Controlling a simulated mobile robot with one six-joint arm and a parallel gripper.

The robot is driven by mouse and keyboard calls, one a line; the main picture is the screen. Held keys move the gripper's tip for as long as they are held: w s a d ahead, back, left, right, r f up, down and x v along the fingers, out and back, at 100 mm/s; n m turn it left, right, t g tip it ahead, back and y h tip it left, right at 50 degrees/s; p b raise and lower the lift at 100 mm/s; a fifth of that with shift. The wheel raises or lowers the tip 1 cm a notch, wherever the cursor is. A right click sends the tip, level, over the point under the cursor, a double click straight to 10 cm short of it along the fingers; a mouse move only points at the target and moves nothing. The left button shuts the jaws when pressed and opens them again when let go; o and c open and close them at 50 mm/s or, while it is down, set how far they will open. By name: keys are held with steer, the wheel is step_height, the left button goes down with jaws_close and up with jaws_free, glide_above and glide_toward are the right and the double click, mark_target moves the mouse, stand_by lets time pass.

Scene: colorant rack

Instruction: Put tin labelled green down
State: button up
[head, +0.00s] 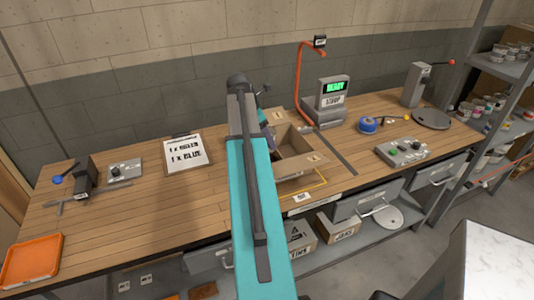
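I cannot make out a tin labelled green in the head view. My own teal and grey arm rises through the middle of the picture and hides what lies behind it. A small part of my wrist shows beside the arm, at the left edge of the open cardboard box (297,183). My gripper's fingers are hidden, so I cannot see whether they hold anything. The box stands on the wooden workbench (120,215), inside a yellow outline, with its flaps spread.
An orange tray (32,260) lies front left. A scale with a green display (334,87), a blue round item (368,125) and a button panel (401,151) stand right. Shelves (505,68) hold several tins.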

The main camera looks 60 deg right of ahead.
steer(key=shift+f+p, duration=0.65)
steer(key=shift+f, duration=2.05)
steer(key=shift+f+p, duration=0.55)
steer(key=shift+f, duration=1.4)
steer(key=shift+f, duration=0.15)
steer(key=o, duration=1.3)
steer(key=shift+r, duration=0.25)
steer(key=b+v, duration=0.3)
steer(key=v, duration=0.8)
steer(key=shift+a+r, duration=0.15)
steer(key=shift+r, duration=0.2)
steer(key=shift+w+r, duration=0.1)
steer(key=shift+w, duration=0.1)
